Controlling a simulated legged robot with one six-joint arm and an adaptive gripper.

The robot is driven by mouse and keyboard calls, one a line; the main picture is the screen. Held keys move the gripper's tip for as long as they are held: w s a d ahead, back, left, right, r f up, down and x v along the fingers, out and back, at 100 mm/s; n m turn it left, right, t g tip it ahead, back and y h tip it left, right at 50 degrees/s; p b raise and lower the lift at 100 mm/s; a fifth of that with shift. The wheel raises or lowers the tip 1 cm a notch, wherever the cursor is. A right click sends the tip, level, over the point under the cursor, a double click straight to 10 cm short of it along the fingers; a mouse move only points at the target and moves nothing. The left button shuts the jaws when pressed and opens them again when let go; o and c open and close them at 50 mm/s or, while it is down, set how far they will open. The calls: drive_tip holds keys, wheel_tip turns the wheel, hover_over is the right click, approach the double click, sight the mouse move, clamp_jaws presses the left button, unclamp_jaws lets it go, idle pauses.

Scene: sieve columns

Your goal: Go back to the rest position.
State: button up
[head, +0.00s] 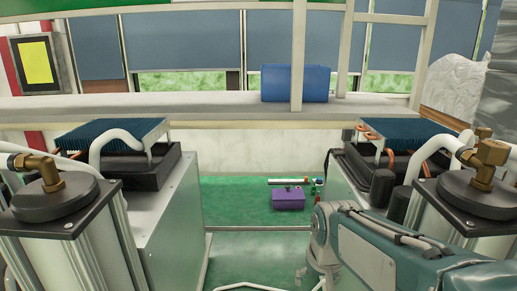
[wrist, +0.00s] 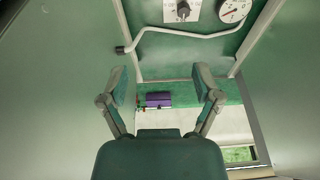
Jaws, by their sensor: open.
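My gripper (wrist: 160,84) shows in the wrist view with its two fingers spread wide apart and nothing between them. A purple box (wrist: 158,99) shows far behind the gap between the fingers. In the head view my teal and grey arm reaches in from the lower right, folded, with its elbow low between the two machines. The gripper itself cannot be made out in the head view.
The purple box (head: 289,198) sits on the green floor. Sieve columns stand at left (head: 75,235) and right (head: 480,230). A bent white handle (wrist: 185,34) and a gauge (wrist: 233,10) are on the panel near my gripper. A blue bin (head: 295,83) stands on the ledge.

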drive_tip(key=s+d+r+t, duration=0.1)
drive_tip(key=s, duration=0.6)
drive_tip(key=s+d+r+t, duration=0.1)
drive_tip(key=s+d, duration=0.1)
drive_tip(key=s, duration=0.6)
drive_tip(key=shift+d+r+t, duration=0.25)
drive_tip(key=shift+r+t, duration=0.05)
drive_tip(key=shift+w, duration=0.1)
